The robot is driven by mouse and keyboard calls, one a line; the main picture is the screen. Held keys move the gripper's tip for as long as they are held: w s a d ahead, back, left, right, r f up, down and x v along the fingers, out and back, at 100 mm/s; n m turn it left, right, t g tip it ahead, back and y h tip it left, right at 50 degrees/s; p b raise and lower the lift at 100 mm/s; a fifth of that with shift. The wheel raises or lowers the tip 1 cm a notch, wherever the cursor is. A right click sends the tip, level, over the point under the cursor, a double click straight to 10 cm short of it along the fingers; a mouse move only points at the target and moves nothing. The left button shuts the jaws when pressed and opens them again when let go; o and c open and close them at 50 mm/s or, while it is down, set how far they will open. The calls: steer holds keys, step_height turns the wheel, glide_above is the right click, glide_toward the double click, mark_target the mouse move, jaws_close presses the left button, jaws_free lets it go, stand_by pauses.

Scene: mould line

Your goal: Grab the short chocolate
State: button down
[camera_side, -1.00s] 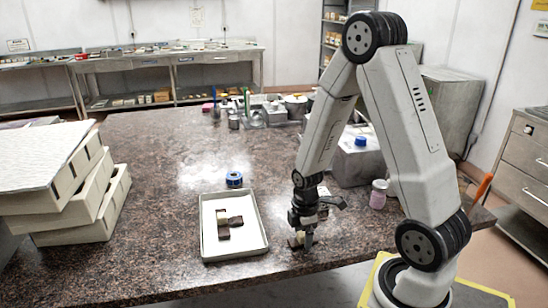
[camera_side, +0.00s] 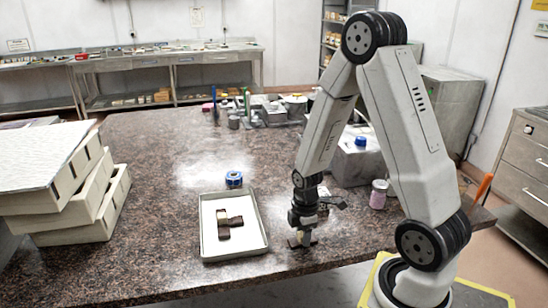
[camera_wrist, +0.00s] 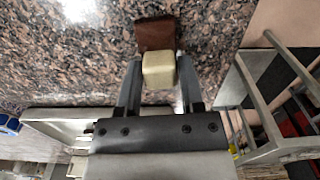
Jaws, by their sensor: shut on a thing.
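My gripper (camera_wrist: 158,68) has its two fingers on either side of a short cream-coloured block (camera_wrist: 159,73) and is shut on it. A flat brown piece (camera_wrist: 155,35) lies just beyond the cream block, partly covered by it; I cannot tell whether they touch. In the side view my gripper (camera_side: 301,241) is low at the counter, right of the tray, and its fingers hide most of what it holds. A shallow pale tray (camera_side: 255,246) holds a few pieces, one cream (camera_side: 222,214) and brown ones (camera_side: 236,221).
A blue ring-shaped item (camera_side: 234,179) stands behind the tray. Stacked cream boxes (camera_side: 75,200) are at the left. A pink-labelled jar (camera_side: 378,195) and a grey box (camera_side: 357,165) stand right of my gripper. The counter's left middle is clear.

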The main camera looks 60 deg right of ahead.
mark_target(302, 233)
steer(key=shift+r, duration=0.15)
steer(key=shift+r, duration=4.9)
steer(key=shift+w, duration=0.1)
